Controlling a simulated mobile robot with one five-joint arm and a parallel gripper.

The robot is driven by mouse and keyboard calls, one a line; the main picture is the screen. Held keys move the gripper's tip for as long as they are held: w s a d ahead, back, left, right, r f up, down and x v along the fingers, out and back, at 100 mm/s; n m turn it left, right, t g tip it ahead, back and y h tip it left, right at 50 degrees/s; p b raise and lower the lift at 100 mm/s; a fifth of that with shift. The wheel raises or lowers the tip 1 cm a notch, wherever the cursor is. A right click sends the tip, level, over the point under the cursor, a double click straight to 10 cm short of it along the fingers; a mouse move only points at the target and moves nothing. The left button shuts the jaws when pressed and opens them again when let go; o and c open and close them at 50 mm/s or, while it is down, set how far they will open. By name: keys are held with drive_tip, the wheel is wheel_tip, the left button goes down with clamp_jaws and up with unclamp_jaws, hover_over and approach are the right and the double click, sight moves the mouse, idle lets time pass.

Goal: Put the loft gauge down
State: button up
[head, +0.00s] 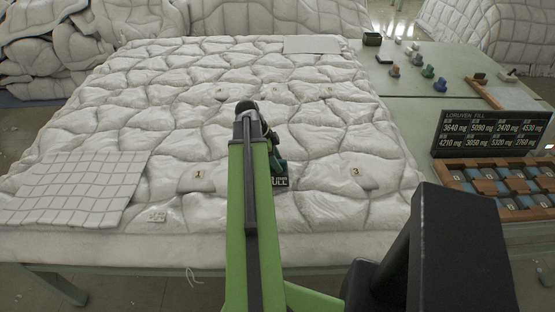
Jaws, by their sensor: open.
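A quilted white duvet (150,95) lies spread over the table. A small teal and dark object (279,165), which looks like the loft gauge, is at the duvet's near middle, between the number tags 1 (199,174) and 3 (356,172). A dark label ending in "ULL" (280,183) shows at its foot. My green arm covers its left side. My gripper (268,135) is mostly hidden behind the end of my arm, close to the object. It is open; whether its fingers touch the object cannot be seen.
A gridded white cloth (75,187) lies at the duvet's left. To the right are a black number board (492,134), a wooden tray with compartments (470,182) and several small coloured items, including a blue one (440,85). The green tabletop (415,110) is partly clear.

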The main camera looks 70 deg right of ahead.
drive_tip(key=p+v, duration=1.1)
drive_tip(key=v, duration=0.1)
drive_tip(key=shift+r, duration=0.2)
